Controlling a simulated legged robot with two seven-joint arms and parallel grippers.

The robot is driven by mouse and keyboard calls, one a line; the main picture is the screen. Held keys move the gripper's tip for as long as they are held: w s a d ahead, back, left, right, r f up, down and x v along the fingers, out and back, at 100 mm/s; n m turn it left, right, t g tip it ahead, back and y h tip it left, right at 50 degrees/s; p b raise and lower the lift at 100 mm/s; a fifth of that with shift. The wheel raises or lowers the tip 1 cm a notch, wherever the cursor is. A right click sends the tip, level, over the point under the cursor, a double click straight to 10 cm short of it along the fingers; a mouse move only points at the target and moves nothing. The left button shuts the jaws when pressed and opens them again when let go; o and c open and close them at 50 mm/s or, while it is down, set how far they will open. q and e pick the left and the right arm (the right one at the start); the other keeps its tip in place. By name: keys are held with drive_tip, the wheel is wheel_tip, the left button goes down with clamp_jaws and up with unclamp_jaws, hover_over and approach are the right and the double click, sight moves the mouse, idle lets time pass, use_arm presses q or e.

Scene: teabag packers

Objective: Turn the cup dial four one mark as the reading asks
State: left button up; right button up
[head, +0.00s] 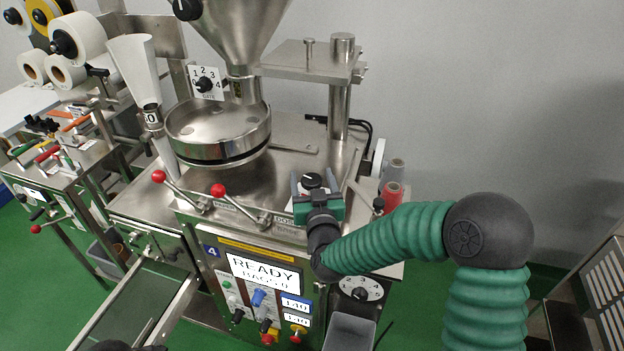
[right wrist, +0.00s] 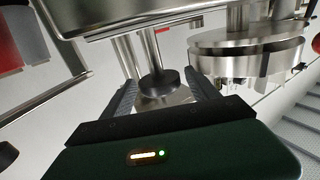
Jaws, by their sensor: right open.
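The machine marked 4 has a black dial knob (head: 312,180) on a pale plate on its steel top, beside a label that seems to read DOSE. My right gripper (head: 314,184) is open at this knob, its fingers to either side. In the right wrist view the dark round knob (right wrist: 158,82) shows between the open fingertips (right wrist: 161,88); I cannot tell whether they touch it. The dial's marks are hidden by the gripper. The screen (head: 262,273) reads READY, BAGS 0. Two small displays (head: 296,311) below seem to read 3.40.
A steel hopper and round pan (head: 218,130) stand left of the gripper, with a numbered gate dial (head: 205,84) behind. Red-knobbed levers (head: 218,190) stick up close on the left. Red and grey spools (head: 393,180) stand just right. Another numbered dial (head: 360,291) is lower down.

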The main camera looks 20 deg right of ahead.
drive_tip(key=shift+a, duration=0.1)
drive_tip(key=c, duration=1.4)
drive_tip(key=shift+o, duration=0.2)
drive_tip(key=shift+f+h, duration=0.1)
drive_tip(key=shift+h, duration=0.2)
